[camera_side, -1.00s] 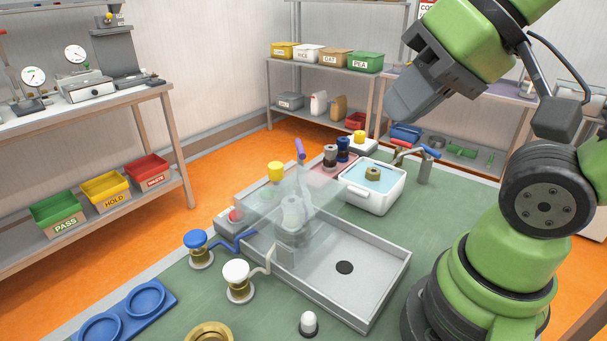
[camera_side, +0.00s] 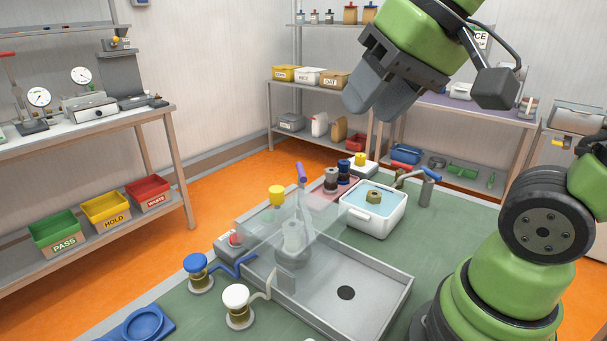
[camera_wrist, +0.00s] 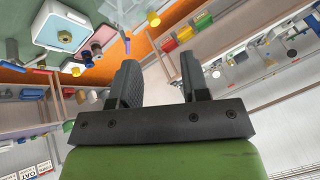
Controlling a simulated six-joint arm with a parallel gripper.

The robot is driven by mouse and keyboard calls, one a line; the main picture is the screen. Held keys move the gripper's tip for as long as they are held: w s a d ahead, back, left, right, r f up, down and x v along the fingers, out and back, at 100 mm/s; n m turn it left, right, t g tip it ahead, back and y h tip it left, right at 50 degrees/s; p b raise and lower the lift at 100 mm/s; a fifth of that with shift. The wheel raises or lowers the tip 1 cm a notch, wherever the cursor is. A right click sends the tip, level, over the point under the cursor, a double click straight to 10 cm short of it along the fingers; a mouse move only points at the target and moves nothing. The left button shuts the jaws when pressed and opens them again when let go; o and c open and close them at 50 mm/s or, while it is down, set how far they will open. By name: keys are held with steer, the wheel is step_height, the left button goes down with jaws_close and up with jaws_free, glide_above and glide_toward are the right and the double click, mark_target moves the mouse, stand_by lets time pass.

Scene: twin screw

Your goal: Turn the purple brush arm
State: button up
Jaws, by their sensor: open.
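The purple brush arm (camera_side: 301,173) is a short purple handle on a thin upright at the back of the clear-walled station on the green table. It also shows in the wrist view (camera_wrist: 127,46), near the top left of centre. My gripper (camera_side: 370,108) is high above the table, to the right of and above the purple arm, clearly apart from it. In the wrist view my gripper (camera_wrist: 158,62) has its two dark fingers apart with nothing between them.
A white basin (camera_side: 372,211) of blue water, with a brass nut in it, stands right of the purple arm. A yellow knob (camera_side: 277,195), blue knob (camera_side: 196,263) and white knob (camera_side: 236,296) stand around the clear station. A grey tray (camera_side: 345,270) lies in front.

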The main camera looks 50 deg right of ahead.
steer(key=w+d+g, duration=0.1)
steer(key=w+d, duration=0.2)
steer(key=w, duration=0.3)
steer(key=m+g, duration=0.4)
glide_above(302, 170)
steer(key=s+d, duration=0.1)
steer(key=d, duration=0.1)
step_height(302, 170, down, 11)
steer(key=f, duration=0.3)
steer(key=a+f, duration=0.1)
steer(key=f, duration=0.2)
steer(key=w+f, duration=0.1)
steer(key=f, duration=0.2)
steer(key=shift+a+f, duration=0.3)
steer(key=shift+a, duration=0.1)
jaws_close()
